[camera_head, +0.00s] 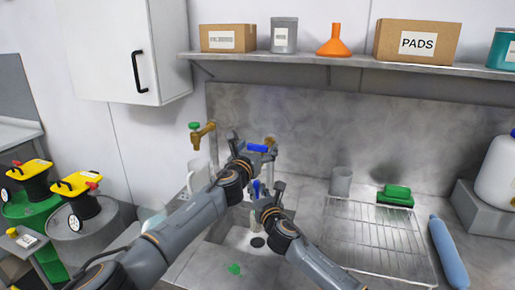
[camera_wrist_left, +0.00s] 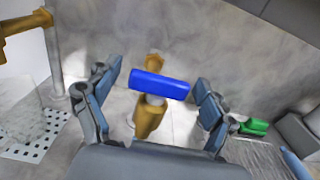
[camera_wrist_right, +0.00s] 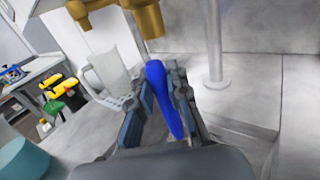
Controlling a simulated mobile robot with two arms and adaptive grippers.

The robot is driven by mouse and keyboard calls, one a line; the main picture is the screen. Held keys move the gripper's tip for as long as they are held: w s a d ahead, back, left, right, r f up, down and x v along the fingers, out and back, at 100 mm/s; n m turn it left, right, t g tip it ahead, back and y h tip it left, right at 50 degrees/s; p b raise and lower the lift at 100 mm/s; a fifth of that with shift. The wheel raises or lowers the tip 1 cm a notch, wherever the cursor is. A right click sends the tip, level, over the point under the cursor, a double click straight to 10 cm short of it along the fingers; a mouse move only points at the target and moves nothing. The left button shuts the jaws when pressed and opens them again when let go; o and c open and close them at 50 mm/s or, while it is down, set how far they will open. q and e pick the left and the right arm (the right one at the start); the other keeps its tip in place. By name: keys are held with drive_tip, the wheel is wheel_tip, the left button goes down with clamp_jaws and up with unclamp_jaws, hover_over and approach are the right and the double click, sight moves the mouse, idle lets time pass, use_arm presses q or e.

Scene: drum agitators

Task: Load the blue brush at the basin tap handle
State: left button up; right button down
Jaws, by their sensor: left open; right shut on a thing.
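The basin tap is brass with a blue handle (camera_head: 257,148), a horizontal bar that also shows in the left wrist view (camera_wrist_left: 158,85). My left gripper (camera_head: 252,154) is open, with its fingers on either side of the blue handle and visible gaps to it. The blue brush (camera_wrist_right: 164,98) is held between the fingers of my right gripper (camera_head: 267,193), which is shut on it below the tap. Its blue end shows in the head view (camera_head: 256,187); its lower part is largely hidden. A brass spout (camera_wrist_right: 148,18) is just above it in the right wrist view.
A second brass tap (camera_head: 202,136) with a green handle is to the left. A clear jug (camera_wrist_right: 112,72) stands nearby. The basin (camera_head: 240,238) has a dark drain. A wire rack (camera_head: 375,240), grey cup (camera_head: 341,181) and green sponge (camera_head: 396,195) are to the right.

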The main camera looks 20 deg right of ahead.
use_arm(q)
drive_tip(key=c, duration=1.2)
drive_tip(key=shift+o, duration=0.2)
drive_tip(key=shift+n+t+y, duration=0.8)
drive_tip(key=shift+n+y, duration=0.3)
drive_tip(key=shift+y, duration=0.5)
drive_tip(key=o, duration=1.2)
drive_tip(key=shift+c, duration=0.2)
drive_tip(key=shift+a, duration=0.1)
drive_tip(key=v, duration=1.2)
drive_tip(key=shift+f, duration=0.1)
